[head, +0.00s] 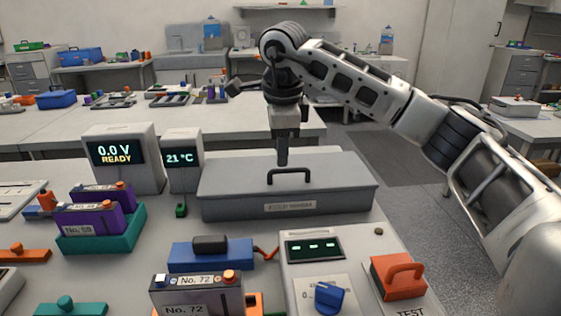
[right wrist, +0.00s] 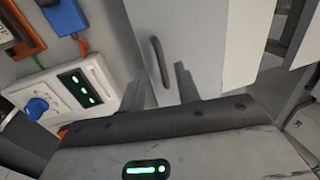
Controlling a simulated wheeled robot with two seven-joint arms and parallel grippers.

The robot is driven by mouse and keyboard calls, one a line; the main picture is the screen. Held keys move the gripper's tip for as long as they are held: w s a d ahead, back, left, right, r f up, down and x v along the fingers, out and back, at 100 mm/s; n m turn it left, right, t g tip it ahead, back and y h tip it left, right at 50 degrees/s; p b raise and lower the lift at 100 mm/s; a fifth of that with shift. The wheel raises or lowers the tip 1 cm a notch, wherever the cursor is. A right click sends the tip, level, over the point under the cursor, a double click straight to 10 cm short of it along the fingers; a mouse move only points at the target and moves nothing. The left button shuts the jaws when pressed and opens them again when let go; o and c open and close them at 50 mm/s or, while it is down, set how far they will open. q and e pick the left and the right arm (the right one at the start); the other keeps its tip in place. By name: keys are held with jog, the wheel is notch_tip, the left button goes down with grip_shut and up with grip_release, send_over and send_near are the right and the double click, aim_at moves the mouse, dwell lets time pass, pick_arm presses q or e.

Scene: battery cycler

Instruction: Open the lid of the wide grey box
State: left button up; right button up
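The wide grey box (head: 235,190) sits on the bench, its lid closed, with a dark bar handle (head: 290,171) on top and a label on its front. The box (right wrist: 195,30) and its handle (right wrist: 158,62) also show in the right wrist view. My right gripper (head: 282,160) points down just above and behind the handle. Contact with the handle is not visible. My left gripper is in neither view.
A 0.0 V READY display unit (head: 120,160) and a 21 °C unit (head: 184,160) stand left of the box. Batteries crowd the left front.

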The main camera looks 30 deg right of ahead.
aim_at(280, 171)
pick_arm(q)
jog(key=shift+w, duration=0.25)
pick_arm(e)
jog(key=shift+w+d+f, duration=0.1)
jog(key=shift+w+f, duration=0.1)
jog(key=shift+f, duration=0.75)
jog(key=shift+w+d+f, duration=0.1)
jog(key=shift+w+f, duration=0.1)
jog(key=shift+f, duration=0.7)
grip_shut()
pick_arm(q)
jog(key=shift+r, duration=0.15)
pick_arm(e)
jog(key=shift+r, duration=0.15)
